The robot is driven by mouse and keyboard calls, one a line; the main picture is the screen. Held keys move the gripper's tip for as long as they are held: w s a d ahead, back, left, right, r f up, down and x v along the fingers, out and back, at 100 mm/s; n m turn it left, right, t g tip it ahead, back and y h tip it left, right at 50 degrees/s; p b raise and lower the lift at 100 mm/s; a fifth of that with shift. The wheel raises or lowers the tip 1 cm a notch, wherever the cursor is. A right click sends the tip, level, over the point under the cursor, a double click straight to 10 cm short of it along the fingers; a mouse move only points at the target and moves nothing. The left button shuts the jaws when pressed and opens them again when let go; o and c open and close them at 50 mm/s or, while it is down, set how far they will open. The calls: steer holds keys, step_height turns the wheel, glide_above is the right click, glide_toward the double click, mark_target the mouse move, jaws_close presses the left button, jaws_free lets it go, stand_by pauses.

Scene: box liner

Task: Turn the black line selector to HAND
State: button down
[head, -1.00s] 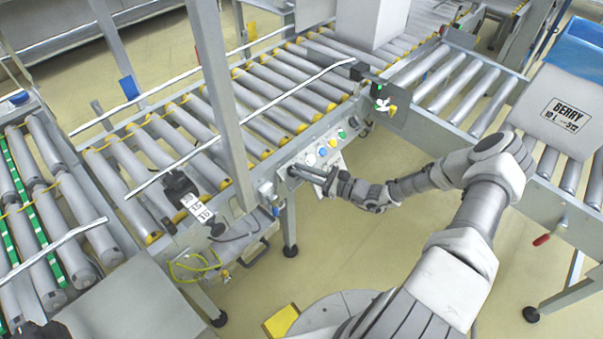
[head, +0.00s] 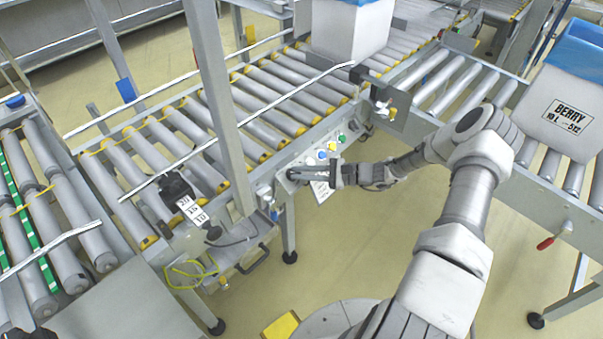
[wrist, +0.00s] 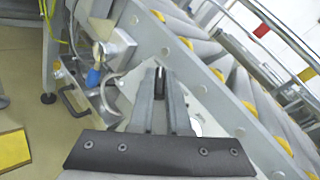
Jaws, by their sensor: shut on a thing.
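A control panel (head: 337,147) with blue, green, yellow and white buttons is fixed to the side of the roller conveyor. My gripper (head: 293,174) is at the left end of this panel, reaching in from the right. In the wrist view my gripper (wrist: 161,72) has both fingers close together around a small dark piece (wrist: 160,86), which appears to be the black selector. The fingers hide most of it, and its pointer and position marks cannot be read. In the head view the selector is hidden by my gripper.
A white box (head: 345,30) stands on the conveyor rollers behind the panel. A box labelled BERRY (head: 568,110) sits on rollers at the right. A metal post (head: 215,95) rises left of the panel. A blue knob (wrist: 93,77) is beside the fingers.

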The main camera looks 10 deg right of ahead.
steer(key=c, duration=0.9)
jaws_free()
steer(key=p+v, duration=0.2)
steer(key=v, duration=1.5)
steer(key=shift+s+d+p, duration=0.15)
steer(key=shift+d+p, duration=0.05)
steer(key=shift+p, duration=0.1)
